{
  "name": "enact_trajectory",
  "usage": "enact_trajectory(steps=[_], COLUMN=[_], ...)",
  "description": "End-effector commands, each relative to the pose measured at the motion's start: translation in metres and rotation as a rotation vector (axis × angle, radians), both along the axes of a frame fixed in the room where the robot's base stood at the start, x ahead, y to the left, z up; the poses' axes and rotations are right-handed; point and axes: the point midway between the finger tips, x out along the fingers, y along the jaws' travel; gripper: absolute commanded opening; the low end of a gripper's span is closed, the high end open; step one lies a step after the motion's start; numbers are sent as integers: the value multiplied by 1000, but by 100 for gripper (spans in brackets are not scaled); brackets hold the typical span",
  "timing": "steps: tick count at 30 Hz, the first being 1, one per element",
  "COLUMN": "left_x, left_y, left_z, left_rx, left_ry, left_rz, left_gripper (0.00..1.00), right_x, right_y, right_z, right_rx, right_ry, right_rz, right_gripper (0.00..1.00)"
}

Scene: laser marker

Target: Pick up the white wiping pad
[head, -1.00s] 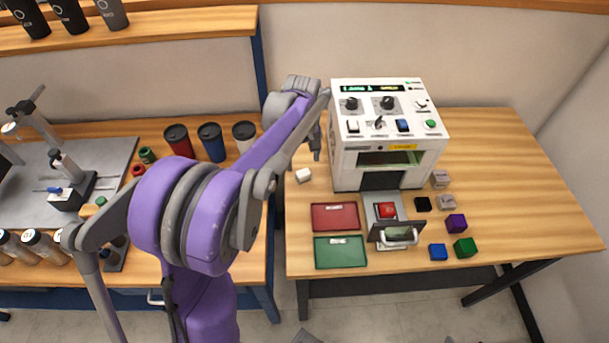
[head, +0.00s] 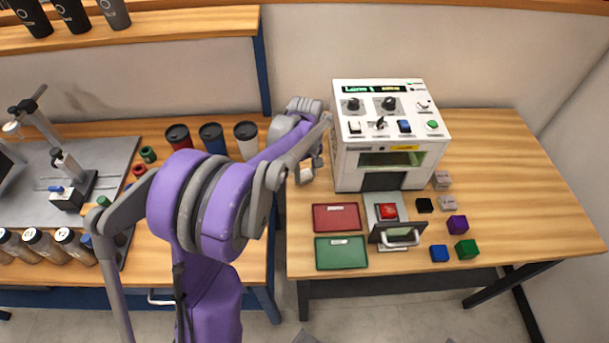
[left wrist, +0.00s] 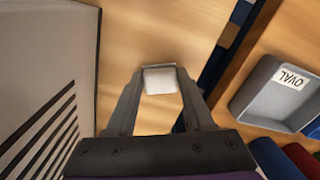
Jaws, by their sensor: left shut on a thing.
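The white wiping pad (left wrist: 160,80) is a small white block between the two fingertips of my left gripper (left wrist: 160,76) in the left wrist view. The fingers are shut on it, one on each side. In the head view, my left gripper (head: 306,173) points down at the left part of the right table, just left of the white machine (head: 381,145). I cannot tell if the pad still touches the table. My right gripper is not in view.
The machine's vented side wall (left wrist: 45,90) stands close on the left in the left wrist view. A grey tray labelled OVAL (left wrist: 270,95) lies to the right. A red tray (head: 336,226), a green tray (head: 341,262) and several small cubes lie in front. The table's right side is clear.

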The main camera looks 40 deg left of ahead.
Motion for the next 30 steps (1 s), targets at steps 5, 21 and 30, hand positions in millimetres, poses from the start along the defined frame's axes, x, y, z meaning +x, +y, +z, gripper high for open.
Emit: enact_trajectory(steps=[5,21,30], left_x=[0,0,0], left_y=[0,0,0], left_z=[0,51,96], left_rx=[0,0,0], left_ry=[0,0,0], left_rz=[0,0,0], left_gripper=[0,0,0], right_x=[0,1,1], right_y=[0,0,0], right_z=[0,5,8], right_rx=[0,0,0], right_ry=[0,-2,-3], right_rz=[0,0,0], right_gripper=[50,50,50])
